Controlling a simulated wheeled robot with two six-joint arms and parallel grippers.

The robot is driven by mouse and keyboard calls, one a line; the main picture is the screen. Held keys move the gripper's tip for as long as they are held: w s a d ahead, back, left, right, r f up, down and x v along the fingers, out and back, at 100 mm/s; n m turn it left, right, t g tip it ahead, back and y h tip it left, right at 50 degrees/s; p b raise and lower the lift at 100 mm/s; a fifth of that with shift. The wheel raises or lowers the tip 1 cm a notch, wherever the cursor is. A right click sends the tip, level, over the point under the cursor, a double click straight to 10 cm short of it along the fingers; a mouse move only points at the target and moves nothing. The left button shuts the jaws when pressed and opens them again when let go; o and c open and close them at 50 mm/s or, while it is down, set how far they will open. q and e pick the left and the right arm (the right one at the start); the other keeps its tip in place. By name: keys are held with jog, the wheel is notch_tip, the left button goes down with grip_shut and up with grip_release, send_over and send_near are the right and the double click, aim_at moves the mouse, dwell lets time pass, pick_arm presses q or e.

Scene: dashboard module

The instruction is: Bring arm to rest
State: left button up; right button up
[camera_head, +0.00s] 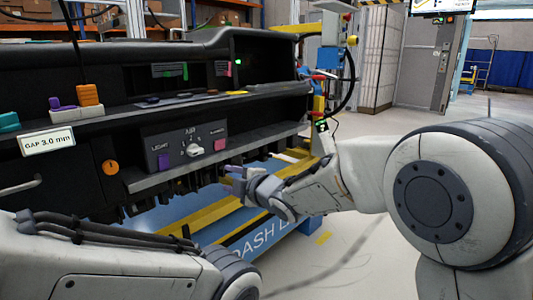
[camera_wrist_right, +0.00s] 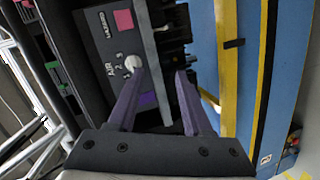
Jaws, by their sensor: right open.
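My right gripper (camera_head: 232,174) reaches in from the right, in front of the dashboard module (camera_head: 95,110), by the lower edge of its control panel (camera_head: 187,146). In the right wrist view the two purple fingers of this gripper (camera_wrist_right: 160,78) are apart, with nothing held between them. The panel also shows there (camera_wrist_right: 118,50), beyond the fingers, with its white knob (camera_wrist_right: 134,64) close to the left fingertip. I cannot tell whether the finger touches it. My left arm crosses the bottom left of the head view; its gripper cannot be made out.
The panel has a purple button (camera_head: 164,161) and a pink button (camera_head: 220,144). An orange knob (camera_head: 110,167) is left of it. A blue and yellow stand (camera_head: 255,225) is under the dashboard. Open floor (camera_head: 345,250) lies to the right, with a cabinet (camera_head: 425,62) behind.

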jog(key=s+d+f+m+g+h, duration=0.35)
jog(key=s+d+f+m, duration=0.2)
jog(key=s, duration=0.75)
jog(key=s+d+f+m+g+h, duration=0.4)
jog(key=s+d, duration=0.3)
jog(key=s, duration=0.5)
jog(key=s+d+f+m+g+h, duration=0.2)
jog(key=s+d+f+m+g, duration=0.35)
jog(key=s, duration=0.75)
notch_tip(320, 180, up, 35)
jog(key=w+d+m+t+p, duration=0.1)
jog(key=p, duration=3.4)
jog(key=shift+w+r+t, duration=0.15)
jog(key=shift+r+t, duration=0.05)
jog(key=shift+t, duration=0.1)
